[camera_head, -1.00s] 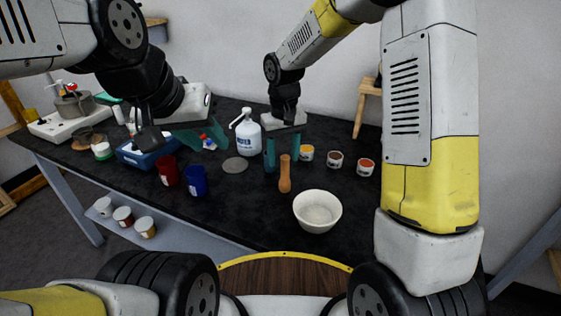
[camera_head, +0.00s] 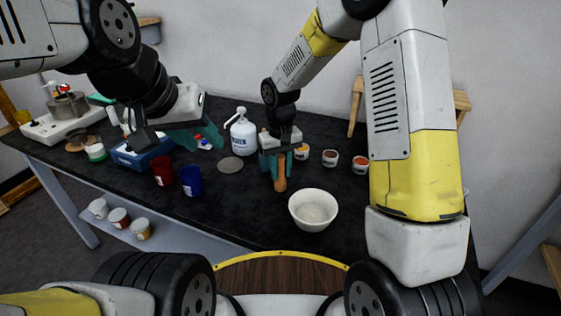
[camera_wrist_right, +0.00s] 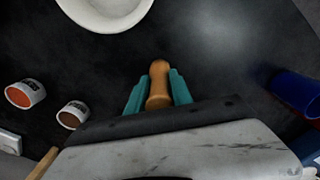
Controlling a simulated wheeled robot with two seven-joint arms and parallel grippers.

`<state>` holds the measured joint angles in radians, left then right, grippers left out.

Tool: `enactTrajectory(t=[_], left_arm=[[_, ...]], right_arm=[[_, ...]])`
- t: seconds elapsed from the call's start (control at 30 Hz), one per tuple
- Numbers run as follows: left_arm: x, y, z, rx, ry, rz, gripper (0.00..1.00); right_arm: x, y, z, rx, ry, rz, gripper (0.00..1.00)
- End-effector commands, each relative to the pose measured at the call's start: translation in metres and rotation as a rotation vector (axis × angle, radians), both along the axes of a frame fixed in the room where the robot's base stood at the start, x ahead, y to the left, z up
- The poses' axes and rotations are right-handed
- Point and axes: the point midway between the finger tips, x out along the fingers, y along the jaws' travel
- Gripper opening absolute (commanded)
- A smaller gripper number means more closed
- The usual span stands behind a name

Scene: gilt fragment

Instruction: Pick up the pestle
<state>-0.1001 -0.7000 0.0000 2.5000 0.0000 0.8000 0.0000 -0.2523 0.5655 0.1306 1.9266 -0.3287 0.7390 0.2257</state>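The pestle (camera_head: 281,183) is a tan wooden piece on the dark table, left of the white mortar bowl (camera_head: 313,212). My right gripper (camera_head: 275,167) is lowered over it. In the right wrist view, the pestle (camera_wrist_right: 159,82) lies between the teal fingers (camera_wrist_right: 160,90), one on each side. The gaps look very narrow, and contact is hard to judge. The fingers still look apart, with no clear grip. The bowl (camera_wrist_right: 105,12) also shows there at the top. My left gripper (camera_head: 203,138) is open and empty above the table, near the blue box.
A red cup (camera_head: 163,172) and a blue cup (camera_head: 192,182) stand left of the pestle. A white pump bottle (camera_head: 240,135) stands behind. Small pigment jars (camera_head: 330,158) stand at the right. A grey disc (camera_head: 230,165) lies nearby. The front middle of the table is clear.

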Motion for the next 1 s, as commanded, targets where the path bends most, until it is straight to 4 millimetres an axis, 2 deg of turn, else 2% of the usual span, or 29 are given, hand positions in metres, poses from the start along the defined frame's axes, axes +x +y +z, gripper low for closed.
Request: enactTrajectory(t=[0.27, 0.37, 0.73, 0.9, 1.0], left_arm=[[0.000, 0.000, 0.000, 0.000, 0.000, 0.000, 0.36], [0.000, 0.000, 0.000, 0.000, 0.000, 0.000, 0.36], [0.000, 0.000, 0.000, 0.000, 0.000, 0.000, 0.36], [0.000, 0.000, 0.000, 0.000, 0.000, 0.000, 0.36], [0.000, 0.000, 0.000, 0.000, 0.000, 0.000, 0.36]], right_arm=[[0.000, 0.000, 0.001, 0.000, -0.001, 0.000, 0.00], [0.001, 0.000, 0.008, 0.002, -0.004, 0.000, 0.00], [0.001, 0.001, 0.078, 0.002, -0.006, 0.001, 0.00], [0.001, 0.000, 0.097, 0.001, -0.003, 0.000, 0.00], [0.000, 0.000, 0.101, 0.000, -0.001, 0.000, 0.00]])
